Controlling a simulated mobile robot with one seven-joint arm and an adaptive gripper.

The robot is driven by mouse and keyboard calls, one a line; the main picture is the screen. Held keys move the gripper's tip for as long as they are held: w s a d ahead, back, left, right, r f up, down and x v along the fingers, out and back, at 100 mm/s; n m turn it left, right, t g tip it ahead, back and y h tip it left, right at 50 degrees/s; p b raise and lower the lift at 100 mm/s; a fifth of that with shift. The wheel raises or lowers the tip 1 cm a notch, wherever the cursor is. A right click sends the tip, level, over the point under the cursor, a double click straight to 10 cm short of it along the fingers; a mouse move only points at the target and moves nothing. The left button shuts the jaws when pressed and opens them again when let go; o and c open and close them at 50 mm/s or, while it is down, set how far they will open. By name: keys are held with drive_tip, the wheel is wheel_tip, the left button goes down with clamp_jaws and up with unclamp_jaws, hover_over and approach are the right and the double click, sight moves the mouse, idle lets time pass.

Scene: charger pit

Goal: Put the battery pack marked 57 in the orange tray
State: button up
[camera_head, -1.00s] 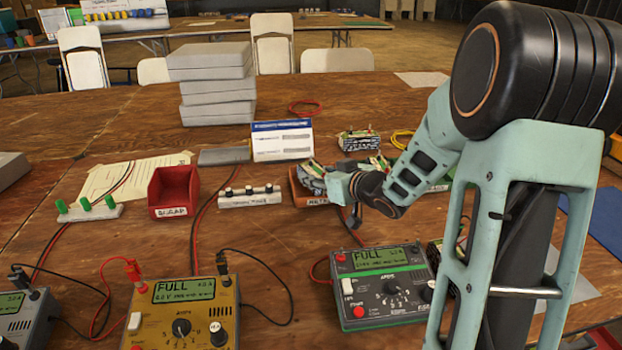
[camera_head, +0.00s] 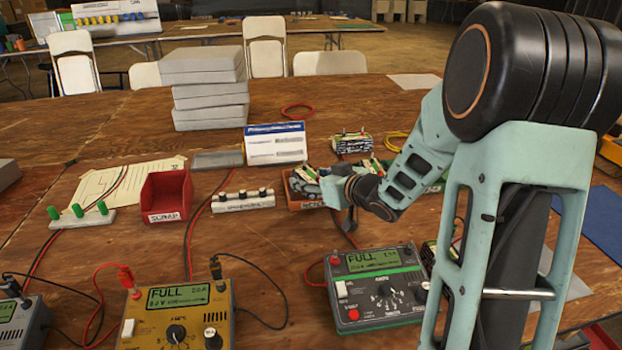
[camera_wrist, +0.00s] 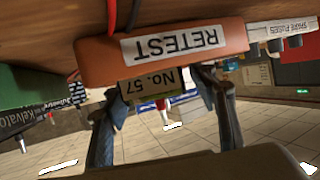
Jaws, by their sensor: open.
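The battery pack marked No. 57 (camera_wrist: 152,84) shows in the wrist view, which is upside down. It sits at the orange tray labelled RETEST (camera_wrist: 165,52), showing above its rim; its underside is hidden. In the head view the orange tray (camera_head: 303,206) is partly covered by my gripper (camera_head: 305,182). A pack with a pale green top (camera_head: 308,174) shows there among the fingers. In the wrist view my gripper (camera_wrist: 156,92) has its fingers apart, one on each side of pack 57. Contact with the pack cannot be told.
A red SCRAP bin (camera_head: 167,197) and a white terminal strip (camera_head: 243,200) stand left of the tray. A blue-and-white sign (camera_head: 276,146) and another pack (camera_head: 351,143) are behind it. A grey charger (camera_head: 375,285) stands in front. A green tray (camera_head: 436,187) is partly behind my arm.

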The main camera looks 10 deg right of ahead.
drive_tip(key=p+v, duration=0.2)
drive_tip(key=v, duration=0.4)
drive_tip(key=shift+w+r, duration=0.1)
drive_tip(key=shift+r, duration=0.05)
drive_tip(key=shift+s+d+r, duration=0.15)
drive_tip(key=shift+s+d, duration=0.05)
drive_tip(key=shift+s, duration=0.4)
drive_tip(key=shift+w, duration=0.1)
